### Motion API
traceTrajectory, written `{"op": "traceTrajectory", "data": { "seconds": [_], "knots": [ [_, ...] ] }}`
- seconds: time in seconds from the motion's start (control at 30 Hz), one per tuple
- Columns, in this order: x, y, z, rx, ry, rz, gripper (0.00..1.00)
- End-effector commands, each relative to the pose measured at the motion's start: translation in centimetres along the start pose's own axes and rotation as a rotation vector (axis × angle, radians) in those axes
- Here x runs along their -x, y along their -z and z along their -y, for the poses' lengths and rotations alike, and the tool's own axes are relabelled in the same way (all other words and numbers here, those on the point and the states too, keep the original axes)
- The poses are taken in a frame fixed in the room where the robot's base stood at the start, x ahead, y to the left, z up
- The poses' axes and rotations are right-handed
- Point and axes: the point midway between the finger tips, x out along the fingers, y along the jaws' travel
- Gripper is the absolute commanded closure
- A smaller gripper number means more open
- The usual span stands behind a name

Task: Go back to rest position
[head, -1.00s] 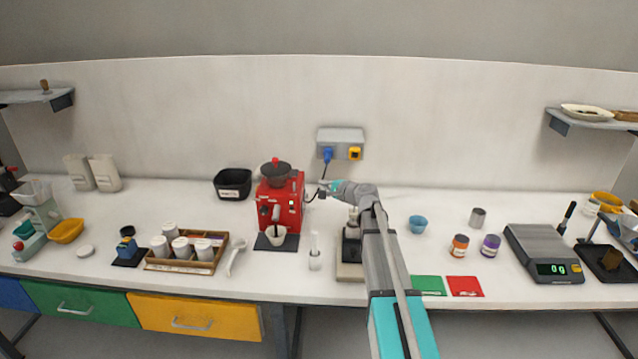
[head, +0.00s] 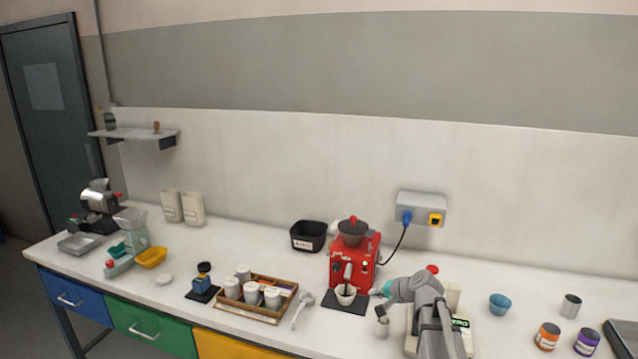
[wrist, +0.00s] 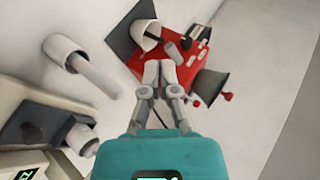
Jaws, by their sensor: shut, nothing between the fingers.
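My gripper (head: 374,292) is shut and empty. In the head view it points left from my arm's wrist, near the right front of the red machine (head: 356,257). In the wrist view the two fingers of my gripper (wrist: 160,75) are together, with the red machine (wrist: 200,62) beyond their tips. A white cup (head: 346,294) stands on the dark mat at the machine's front; in the wrist view the cup (wrist: 146,33) is just past the fingertips. I cannot tell whether the fingers touch anything.
A beige device (head: 453,296) stands behind my arm, partly hidden. A white holder (head: 382,328) stands close below my gripper. A wooden tray (head: 264,318) with several white jars is to the left. A blue bowl (head: 500,304) and jars are to the right. A wall socket box (head: 421,208) is above.

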Motion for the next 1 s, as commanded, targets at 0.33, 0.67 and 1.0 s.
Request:
{"op": "traceTrajectory", "data": {
  "seconds": [0.33,0.67,1.0],
  "knots": [
    [3.3,-12.7,-7.5,0.366,-0.437,0.25,1.0],
    [8.8,-18.8,-12.7,0.573,-0.776,0.429,1.0],
    [9.9,-19.4,-13.5,0.602,-0.841,0.46,1.0]
  ]
}}
